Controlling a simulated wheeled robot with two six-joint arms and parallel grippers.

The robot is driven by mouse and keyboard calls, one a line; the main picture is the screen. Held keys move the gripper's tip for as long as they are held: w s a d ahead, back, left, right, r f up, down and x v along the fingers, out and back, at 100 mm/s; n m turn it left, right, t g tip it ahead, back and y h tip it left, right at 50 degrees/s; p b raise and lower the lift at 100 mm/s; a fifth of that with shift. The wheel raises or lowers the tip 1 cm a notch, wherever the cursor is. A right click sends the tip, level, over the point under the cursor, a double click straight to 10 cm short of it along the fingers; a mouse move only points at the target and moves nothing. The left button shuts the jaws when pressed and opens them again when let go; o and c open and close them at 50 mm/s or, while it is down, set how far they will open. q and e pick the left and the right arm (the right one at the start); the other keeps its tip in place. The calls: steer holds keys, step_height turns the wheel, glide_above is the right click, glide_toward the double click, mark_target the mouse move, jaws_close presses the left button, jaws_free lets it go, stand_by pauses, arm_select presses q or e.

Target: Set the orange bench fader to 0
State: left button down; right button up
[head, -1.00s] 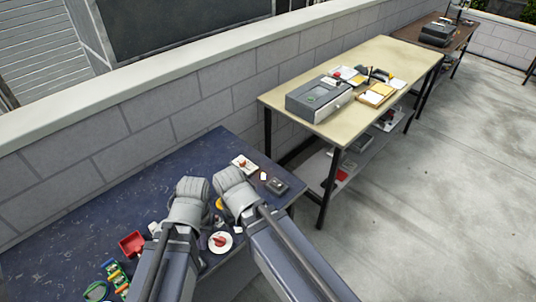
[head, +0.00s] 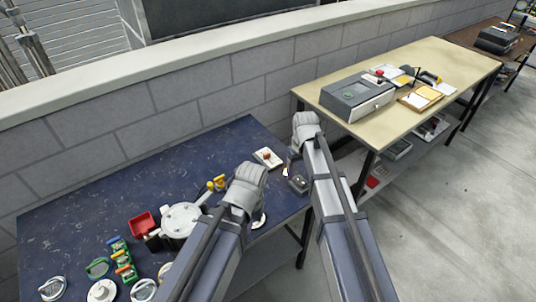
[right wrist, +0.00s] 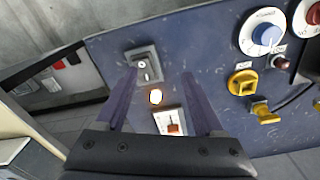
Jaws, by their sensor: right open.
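A white plate with an orange knob, likely the orange fader (head: 267,157), lies near the back right of the blue bench (head: 90,205). In the right wrist view the orange knob (right wrist: 173,128) sits near my right finger, on the inner side. My right gripper (right wrist: 158,88) is open and empty above the bench's right end, its two dark fingers apart. In the head view its fingers are mostly hidden behind the wrist. My left gripper (head: 248,180) is over the bench's middle, its fingers hidden. The fader's scale is too small to read.
A dark grey switch box (right wrist: 144,65) and a small white round spot (right wrist: 155,97) lie between my right fingers' lines. A white dial with a blue knob (right wrist: 267,34) and yellow knobs (right wrist: 243,82) are at right. A beige table (head: 430,62) stands beyond the bench.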

steer(key=w+a+n, duration=0.2)
steer(key=w+a, duration=0.2)
steer(key=w, duration=0.6)
steer(key=n, duration=0.2)
glide_above(267, 153)
steer(key=shift+w+f, duration=0.1)
steer(key=shift+f, duration=0.05)
steer(key=shift+f, duration=0.1)
step_height(267, 153, down, 8)
steer(key=b, duration=0.8)
steer(key=shift+r, duration=0.2)
jaws_close()
